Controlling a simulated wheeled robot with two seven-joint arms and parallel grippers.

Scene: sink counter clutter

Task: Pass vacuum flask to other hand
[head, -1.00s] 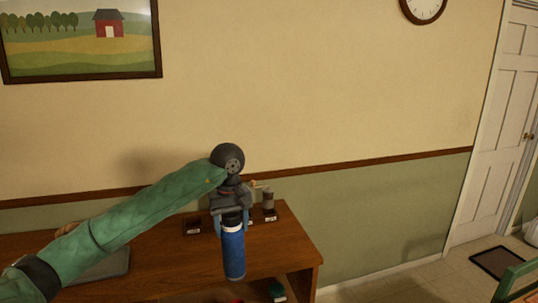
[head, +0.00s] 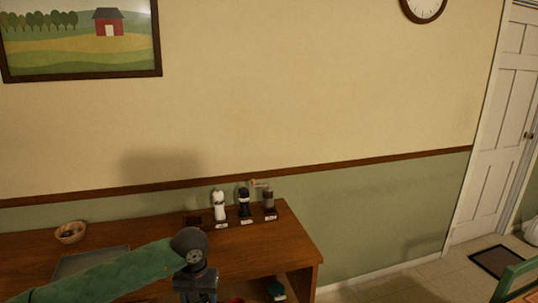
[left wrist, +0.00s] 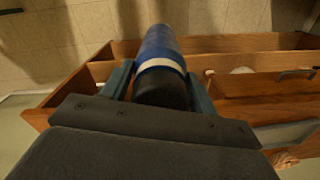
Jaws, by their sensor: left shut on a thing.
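My left gripper (head: 197,288) is low in the head view, in front of the wooden counter, with its fingers cut off by the bottom edge. In the left wrist view it is shut on the vacuum flask (left wrist: 158,48), which has a blue body, a pale band and a black end. A finger lies on each side of the flask near the black end. The flask itself is out of sight in the head view. My right gripper is in neither view.
On the wooden counter (head: 275,245) stand a white grinder (head: 219,206), a black one (head: 244,205) and a grey one with a crank (head: 268,198). A small bowl (head: 70,232) and a grey tray (head: 80,264) are at the left. A green item (head: 276,289) sits below.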

